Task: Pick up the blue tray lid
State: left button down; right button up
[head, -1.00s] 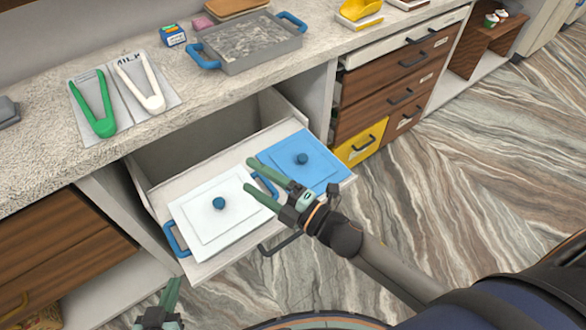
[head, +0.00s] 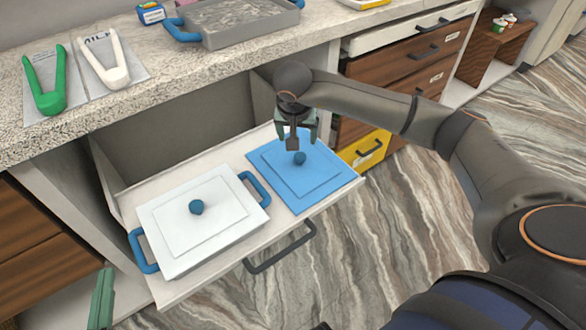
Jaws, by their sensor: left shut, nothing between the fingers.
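The blue tray lid (head: 318,191) is a flat square panel with a small dark blue knob (head: 299,158). It lies at the right end of the pulled-out white drawer (head: 215,255). My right gripper (head: 297,135) points down over the lid, just above and behind the knob in the picture. Its green fingers are apart, with nothing seen between them; whether they reach the knob's height I cannot tell. My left gripper (head: 103,298) is at the lower left edge, shut and empty, away from the lid.
A white-lidded tray (head: 170,245) with blue handles sits left of the blue lid in the drawer. The counter (head: 160,105) behind holds green tongs (head: 45,85), white tongs (head: 105,62) and a grey metal tray (head: 245,38). The drawer's dark handle (head: 280,250) sticks out in front.

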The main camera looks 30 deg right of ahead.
jog(key=b, duration=0.2)
send_over(300, 155)
jog(key=s+a, duration=0.2)
jog(key=f, duration=0.6)
jog(key=shift+d+f, duration=0.1)
jog(key=shift+d, duration=0.1)
jog(key=b+x, duration=0.1)
jog(key=x, duration=0.4)
jog(key=shift+f, duration=0.3)
pick_arm(q)
jog(key=s+r+m+t+h, duration=0.2)
jog(key=s+r+m+h, duration=0.1)
jog(key=r, duration=0.6)
jog(key=s+d+r+m+t+h, duration=0.1)
jog(key=s+r+m+t+h, duration=0.1)
jog(key=r, duration=0.7)
jog(key=m+t+h, duration=0.1)
jog(key=m+h, duration=0.1)
jog(key=h, duration=0.1)
jog(key=shift+s+d+r+t+h, duration=0.2)
jog(key=shift+s+d+t+h, duration=0.1)
jog(key=shift+s, duration=0.1)
pick_arm(e)
grip_shut()
